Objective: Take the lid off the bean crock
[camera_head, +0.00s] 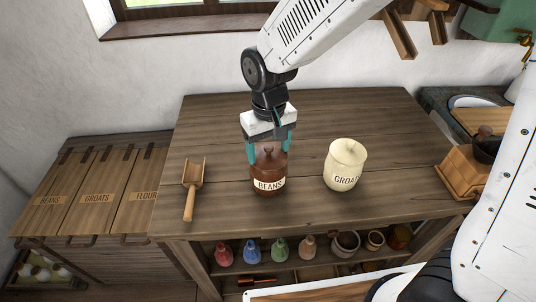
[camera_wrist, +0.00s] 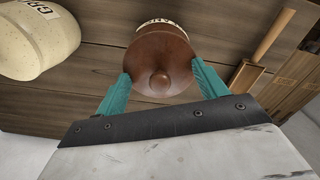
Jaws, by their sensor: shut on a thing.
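The brown bean crock (camera_head: 269,186), labelled BEANS, stands upright on the wooden table. Its brown lid (camera_head: 268,155) with a round knob sits at the crock's top; I see no clear gap between them. My gripper (camera_head: 269,158) points down from above, its teal fingers on either side of the lid. In the wrist view my gripper (camera_wrist: 161,68) is shut on the lid (camera_wrist: 160,60), with the knob between the fingers and my palm. The crock's body is mostly hidden behind the lid there; only part of its label (camera_wrist: 158,22) shows.
A cream groats crock (camera_head: 344,167) stands to the right, close by. A wooden scoop (camera_head: 193,187) lies to the left. A coffee grinder (camera_head: 472,172) is at the table's right end. The back of the table (camera_head: 210,115) is clear.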

